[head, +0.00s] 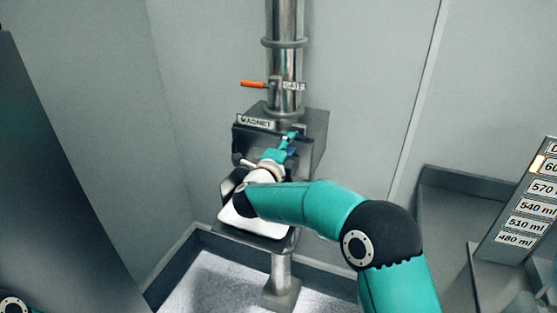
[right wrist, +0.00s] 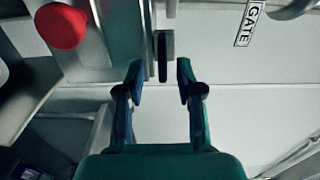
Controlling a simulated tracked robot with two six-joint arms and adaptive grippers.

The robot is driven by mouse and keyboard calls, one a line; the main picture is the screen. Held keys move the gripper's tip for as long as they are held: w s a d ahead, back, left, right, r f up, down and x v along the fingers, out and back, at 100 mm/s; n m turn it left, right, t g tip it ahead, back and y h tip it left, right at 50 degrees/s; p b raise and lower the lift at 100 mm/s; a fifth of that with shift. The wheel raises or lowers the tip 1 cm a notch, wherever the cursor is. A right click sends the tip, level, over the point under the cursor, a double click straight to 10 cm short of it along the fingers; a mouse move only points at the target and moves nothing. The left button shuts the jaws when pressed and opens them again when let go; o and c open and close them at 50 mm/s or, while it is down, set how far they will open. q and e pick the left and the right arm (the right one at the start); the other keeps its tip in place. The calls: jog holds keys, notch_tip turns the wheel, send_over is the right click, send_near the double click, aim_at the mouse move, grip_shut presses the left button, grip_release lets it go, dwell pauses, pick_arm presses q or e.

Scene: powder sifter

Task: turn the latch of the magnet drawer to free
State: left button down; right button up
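The magnet housing (head: 318,125) is a dark metal box on the pipe, with a "MAGNET" label (head: 255,122) on its top front edge. My right gripper (head: 291,137) is at the upper right of its front. In the right wrist view my right gripper (right wrist: 160,75) is open, its two fingertips apart. A dark upright bar, seemingly the latch (right wrist: 163,55), lies just beyond the gap between them. I cannot tell whether they touch it. My forearm and wrist hide much of the drawer front. My left gripper is out of view.
An orange handle (head: 252,84) is on the pipe above, next to a "GATE" label (head: 293,87). A black knob (head: 237,158) is left of my wrist. A tray of white powder (head: 220,285) lies below.

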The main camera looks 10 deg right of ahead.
jog(key=v, duration=0.9)
jog(key=shift+f, duration=0.1)
jog(key=d+f+n+g, duration=0.1)
jog(key=d+f+g, duration=0.2)
jog(key=d+f, duration=0.95)
jog(key=s+f+n+g+y, duration=0.1)
jog(key=s+f+n+y, duration=0.25)
jog(key=f, duration=0.55)
jog(key=s+f+n+y, duration=0.2)
jog(key=s+f+n, duration=0.2)
jog(key=f, duration=0.5)
jog(key=s+a+f+n+g+y, duration=0.5)
jog(key=s+a+f+n+y, duration=0.15)
jog(key=s+f, duration=0.55)
jog(key=s+a+n+g+y, duration=0.1)
jog(key=s+a+n+g, duration=0.1)
jog(key=s+a+n, duration=0.2)
jog(key=s+a+n+g+y, duration=0.1)
jog(key=s+a+n+g, duration=0.2)
jog(key=s, duration=0.8)
jog(key=shift+s+a+n+y, duration=0.15)
jog(key=shift+a+n+y, duration=0.15)
jog(key=shift+a+n, duration=0.2)
